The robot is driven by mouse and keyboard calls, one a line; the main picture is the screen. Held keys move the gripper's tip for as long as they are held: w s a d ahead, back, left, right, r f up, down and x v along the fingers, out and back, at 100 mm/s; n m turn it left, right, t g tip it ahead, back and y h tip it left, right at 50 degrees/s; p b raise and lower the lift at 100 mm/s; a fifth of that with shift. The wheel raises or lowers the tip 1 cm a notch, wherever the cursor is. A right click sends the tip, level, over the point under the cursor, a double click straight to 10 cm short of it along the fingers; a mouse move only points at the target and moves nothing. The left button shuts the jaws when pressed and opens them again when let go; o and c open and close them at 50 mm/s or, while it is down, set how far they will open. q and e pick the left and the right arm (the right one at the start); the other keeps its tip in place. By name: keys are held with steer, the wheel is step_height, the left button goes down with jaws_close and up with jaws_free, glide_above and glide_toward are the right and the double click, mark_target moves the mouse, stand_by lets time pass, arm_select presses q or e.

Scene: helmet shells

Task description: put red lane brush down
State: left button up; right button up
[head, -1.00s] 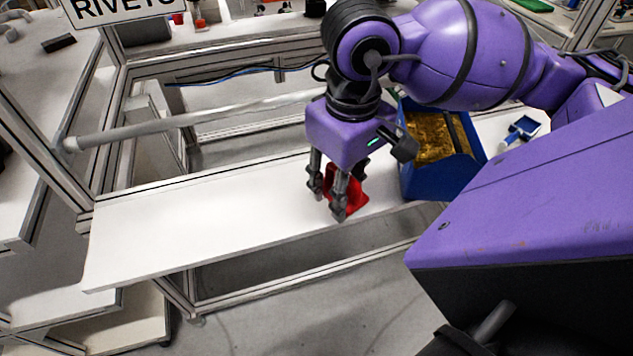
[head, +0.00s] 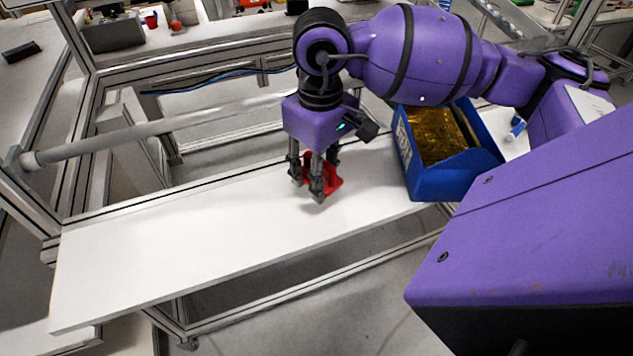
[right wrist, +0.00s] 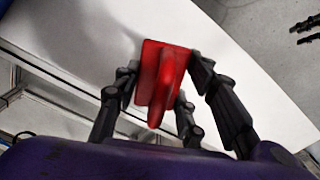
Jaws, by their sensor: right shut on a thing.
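The red lane brush (head: 334,178) is between the fingers of my right gripper (head: 308,190), above the white shelf board (head: 170,245). In the right wrist view the brush (right wrist: 158,80) shows a flat red plate and a raised ridge. My right gripper (right wrist: 165,95) is shut on it. I cannot tell whether the brush touches the board. Dark fingers at the upper right of the right wrist view look like my left gripper (right wrist: 308,30); its jaw state is unclear. It does not show in the head view.
A blue bin (head: 445,180) with brown-gold contents stands on the board just right of the brush. A blue-and-white tool (head: 515,128) lies beyond it. The board's left part is bare. A grey rail (head: 120,143) runs behind it.

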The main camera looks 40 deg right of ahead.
steer(key=shift+w+d+f, duration=0.1)
steer(key=shift+w+f, duration=0.3)
steer(key=shift+f, duration=0.15)
steer(key=shift+w+d+f, duration=0.1)
steer(key=shift+w+f, duration=0.05)
steer(key=shift+f, duration=0.8)
steer(key=shift+w+f, duration=0.15)
steer(key=shift+f, duration=0.75)
steer(key=shift+f, duration=0.2)
steer(key=o, duration=1.2)
steer(key=shift+r+b, duration=0.3)
steer(key=shift+r, duration=3.65)
